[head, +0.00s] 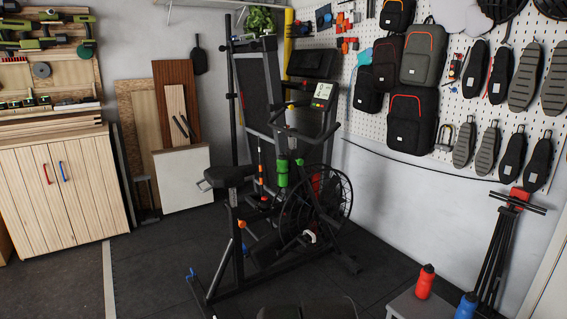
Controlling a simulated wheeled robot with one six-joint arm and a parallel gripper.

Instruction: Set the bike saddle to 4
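The exercise bike stands on the dark floor in the middle of the head view. Its black saddle (228,174) faces the handlebars (290,130) and sits on a post at the left part of the bike frame (238,265). A small orange part (241,223) shows below the saddle, on or near the post. Any numbers on the saddle post are too small to read, so I cannot tell its setting.
A wooden cabinet (65,195) stands at the left. A grey box with a red bottle (425,282) and a blue bottle (466,306) is at the lower right. A folded black stand (497,250) leans by the right wall. Floor left of the bike is clear.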

